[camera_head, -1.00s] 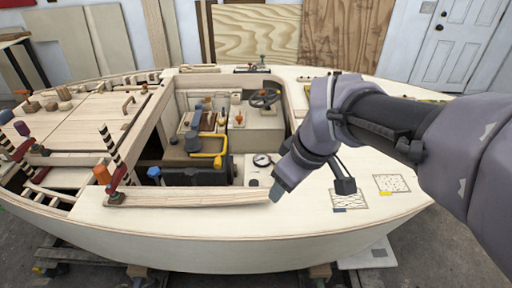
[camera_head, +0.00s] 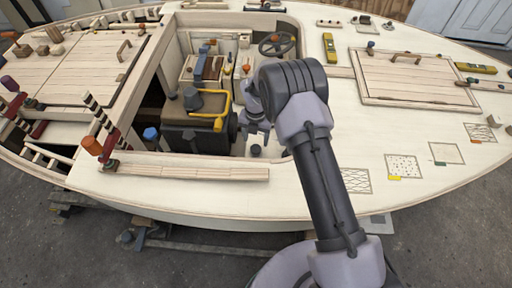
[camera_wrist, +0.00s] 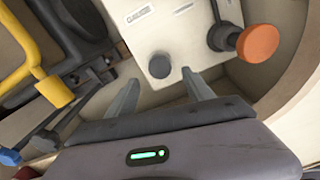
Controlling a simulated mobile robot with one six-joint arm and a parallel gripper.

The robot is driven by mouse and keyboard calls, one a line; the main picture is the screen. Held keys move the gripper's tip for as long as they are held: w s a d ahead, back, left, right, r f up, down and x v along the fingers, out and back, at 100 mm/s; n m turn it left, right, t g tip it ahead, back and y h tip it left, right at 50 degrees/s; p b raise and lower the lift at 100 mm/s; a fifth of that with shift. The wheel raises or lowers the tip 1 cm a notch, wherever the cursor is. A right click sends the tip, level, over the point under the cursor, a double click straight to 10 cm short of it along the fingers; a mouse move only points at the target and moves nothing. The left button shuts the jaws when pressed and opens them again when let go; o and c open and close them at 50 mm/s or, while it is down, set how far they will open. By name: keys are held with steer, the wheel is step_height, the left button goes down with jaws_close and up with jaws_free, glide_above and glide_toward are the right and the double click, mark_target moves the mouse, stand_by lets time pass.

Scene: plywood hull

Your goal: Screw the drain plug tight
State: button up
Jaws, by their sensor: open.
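A short dark grey round knob, which looks like the drain plug (camera_wrist: 160,66), stands on a pale panel in the wrist view. A small dark grey knob, probably the same one, shows below my gripper in the head view (camera_head: 255,150). My gripper (camera_wrist: 163,88) is open and empty. Its two grey fingers point toward the knob, one to either side of it in the picture, with no visible contact. In the head view my gripper (camera_head: 256,124) hangs inside the cockpit opening, partly hidden by my arm. The knob's threads and seat are hidden.
An orange knob (camera_wrist: 258,43) on a dark stem stands right of the fingers. A yellow bent handle (camera_wrist: 50,88) is at the left, over the dark engine block (camera_head: 188,138).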

mark_target(256, 148)
step_height(256, 148, down, 6)
steer(key=shift+w+r+b, duration=0.1)
steer(key=shift+r+b, duration=0.15)
steer(key=shift+b, duration=0.35)
jaws_close()
